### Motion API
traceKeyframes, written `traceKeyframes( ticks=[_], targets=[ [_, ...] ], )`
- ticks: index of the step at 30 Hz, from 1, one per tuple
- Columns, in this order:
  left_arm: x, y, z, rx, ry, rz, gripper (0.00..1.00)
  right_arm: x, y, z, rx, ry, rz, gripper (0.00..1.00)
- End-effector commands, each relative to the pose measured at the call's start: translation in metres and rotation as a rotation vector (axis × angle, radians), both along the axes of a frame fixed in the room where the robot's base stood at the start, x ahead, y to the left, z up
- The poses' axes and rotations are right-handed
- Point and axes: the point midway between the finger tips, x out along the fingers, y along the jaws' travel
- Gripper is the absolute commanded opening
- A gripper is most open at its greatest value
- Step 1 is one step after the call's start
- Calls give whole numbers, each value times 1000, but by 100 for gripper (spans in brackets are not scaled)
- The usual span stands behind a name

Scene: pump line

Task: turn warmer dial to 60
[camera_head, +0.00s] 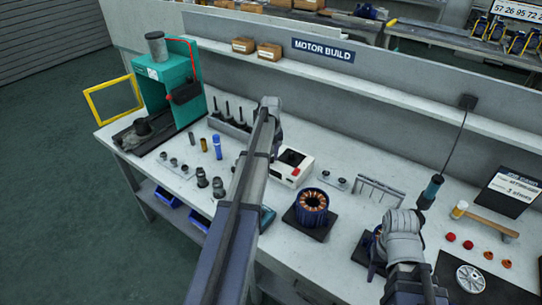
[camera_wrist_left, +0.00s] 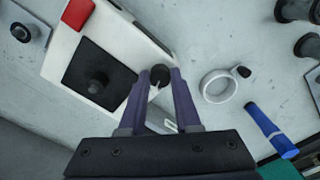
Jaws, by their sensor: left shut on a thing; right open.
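The warmer is a white box (camera_head: 292,168) with a black top plate and a red part, standing mid-bench in the head view. In the left wrist view its white casing (camera_wrist_left: 55,50) and black plate (camera_wrist_left: 92,78) show at the left. The black dial (camera_wrist_left: 160,74) sits at the casing's edge. My left gripper (camera_wrist_left: 161,82) is shut on the dial, with one finger on either side. Its fingertips are largely hidden in the head view. The dial's markings and setting cannot be read. My right gripper (camera_head: 374,258) is open at the lower right, over a dark blue part.
A copper-wound stator (camera_head: 312,203) on a black pad stands right of the warmer. A teal press (camera_head: 168,82) with a yellow frame (camera_head: 108,99) is at the left.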

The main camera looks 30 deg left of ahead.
Motion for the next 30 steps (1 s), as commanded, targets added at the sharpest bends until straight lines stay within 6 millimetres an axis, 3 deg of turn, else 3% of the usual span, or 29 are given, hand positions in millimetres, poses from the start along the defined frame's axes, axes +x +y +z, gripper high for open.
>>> traceKeyframes(
  ticks=[13, 30],
  targets=[
    [0, 0, 0, 0, 0, 264, 0, 0, 0, 0, 0, 0, 0, 50],
    [0, 0, 0, 0, 0, 327, 0, 0, 0, 0, 0, 0, 0, 50]
  ],
)
